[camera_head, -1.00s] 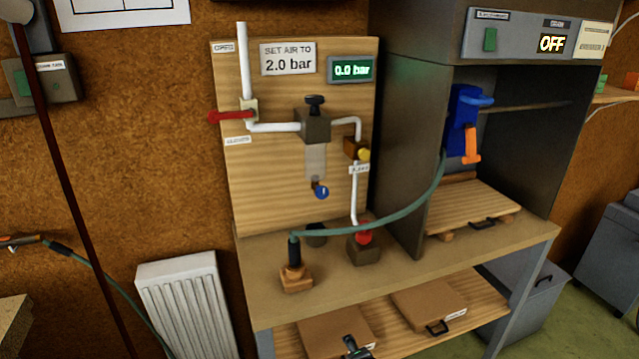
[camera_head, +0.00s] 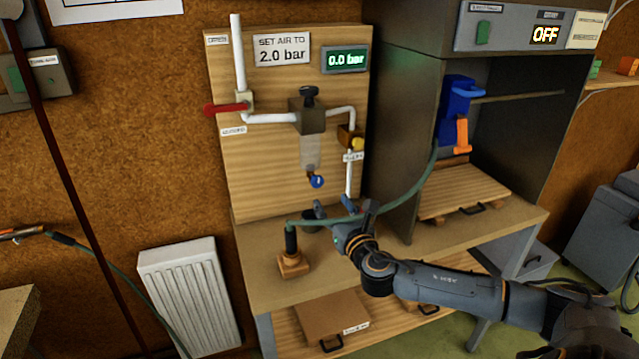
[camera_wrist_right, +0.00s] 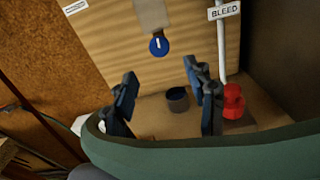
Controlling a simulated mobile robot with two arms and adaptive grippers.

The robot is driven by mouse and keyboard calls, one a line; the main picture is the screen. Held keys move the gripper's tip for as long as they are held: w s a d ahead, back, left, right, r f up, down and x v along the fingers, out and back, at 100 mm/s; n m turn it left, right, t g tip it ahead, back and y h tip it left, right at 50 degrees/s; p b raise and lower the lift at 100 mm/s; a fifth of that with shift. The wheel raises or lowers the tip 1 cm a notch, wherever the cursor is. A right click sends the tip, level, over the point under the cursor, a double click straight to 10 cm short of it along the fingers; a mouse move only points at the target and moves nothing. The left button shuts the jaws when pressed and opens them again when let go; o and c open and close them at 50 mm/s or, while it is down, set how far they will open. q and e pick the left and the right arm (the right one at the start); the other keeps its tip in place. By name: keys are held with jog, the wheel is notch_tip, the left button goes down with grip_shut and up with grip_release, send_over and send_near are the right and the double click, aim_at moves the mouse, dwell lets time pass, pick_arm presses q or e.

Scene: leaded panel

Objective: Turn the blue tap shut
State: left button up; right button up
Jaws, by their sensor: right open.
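The blue tap (camera_head: 316,181) is a small round blue knob under the clear bowl of the regulator (camera_head: 312,115) on the wooden panel. In the right wrist view, the blue tap (camera_wrist_right: 158,46) has a pale mark on its face and sits beyond the fingertips. My right gripper (camera_head: 335,208) is open, below and slightly right of the tap in the head view, apart from it. Its two dark fingers (camera_wrist_right: 160,75) stand wide apart in the wrist view with nothing between them. My left gripper is not in view.
A green hose (camera_wrist_right: 200,153) crosses close in front of the wrist camera. A dark cup (camera_wrist_right: 178,100) and a red knob (camera_wrist_right: 232,100) stand on the bench. A red lever (camera_head: 226,108) and yellow knob (camera_head: 357,144) are on the panel. The display (camera_head: 345,59) reads 0.0 bar.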

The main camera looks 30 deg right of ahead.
aim_at(318, 184)
jog(key=p+x, duration=0.1)
jog(key=x, duration=0.8)
jog(key=shift+w, duration=0.3)
jog(key=c, duration=1.1)
